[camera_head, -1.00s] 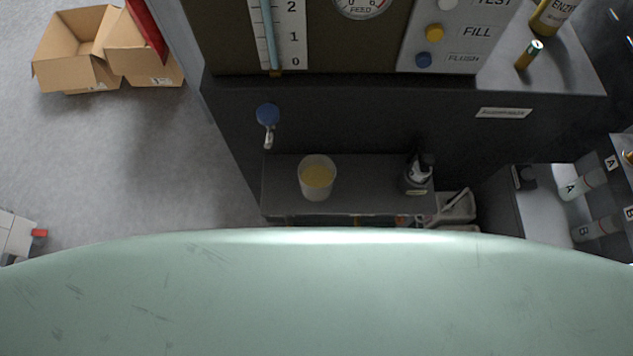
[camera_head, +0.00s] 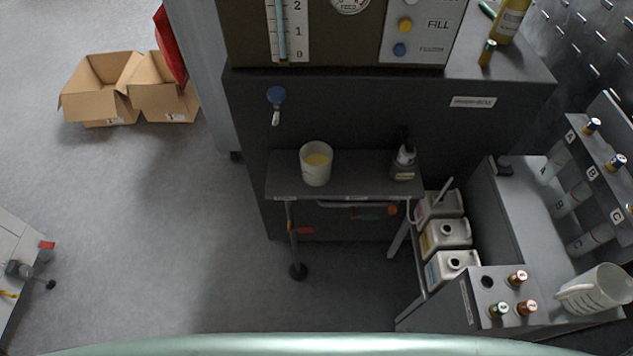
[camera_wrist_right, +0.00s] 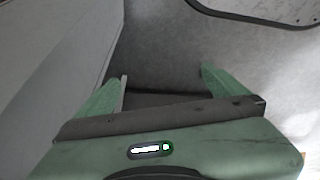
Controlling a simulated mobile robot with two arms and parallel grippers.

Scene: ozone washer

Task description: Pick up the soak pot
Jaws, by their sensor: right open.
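A white pot (camera_head: 316,165) with yellowish contents stands upright on the small dark shelf (camera_head: 345,187) in the head view; I take it as the soak pot. It stands to the right of and below a blue-handled tap (camera_head: 276,104). My right gripper (camera_wrist_right: 163,84) is open and empty in the right wrist view, with grey floor beyond its fingers. The pot does not show in that view. Neither gripper is in the head view, so their distance from the pot cannot be judged.
A dark pump bottle (camera_head: 404,163) stands on the shelf's right side. White canisters (camera_head: 445,234) sit on a rack at right, near a rack of vials and a white jug (camera_head: 597,289). Cardboard boxes (camera_head: 101,88) lie at upper left. The floor (camera_head: 180,250) left of the shelf is clear.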

